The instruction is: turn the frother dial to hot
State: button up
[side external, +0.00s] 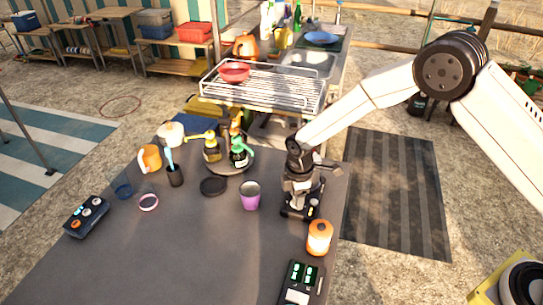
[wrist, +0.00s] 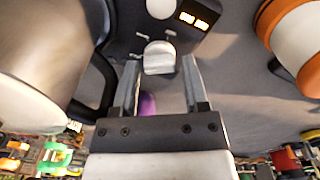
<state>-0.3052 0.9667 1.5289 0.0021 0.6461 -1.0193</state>
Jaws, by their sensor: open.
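The frother's dark control panel (wrist: 125,40) fills the top middle of the wrist view. It carries a pale grey dial (wrist: 159,58) with white marks around it, a round white knob above it and two lit orange indicators (wrist: 194,19). My gripper (wrist: 160,68) is open, with one finger on each side of the dial. I cannot tell whether either finger touches it. In the side view my gripper (side external: 305,188) points down over the black frother base (side external: 299,211) and hides much of it. Which setting the dial points to is not readable.
An orange and white canister (side external: 319,238) stands close by, also at right in the wrist view (wrist: 296,42). A pale cylinder (wrist: 40,45) fills the wrist view's left. A purple cup (side external: 250,196) stands left of the frother. The front middle of the table (side external: 185,255) is clear.

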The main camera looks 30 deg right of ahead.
jog(key=shift+f, duration=0.1)
grip_shut()
jog(key=shift+m, duration=2.3)
grip_release()
jog(key=shift+r, duration=3.95)
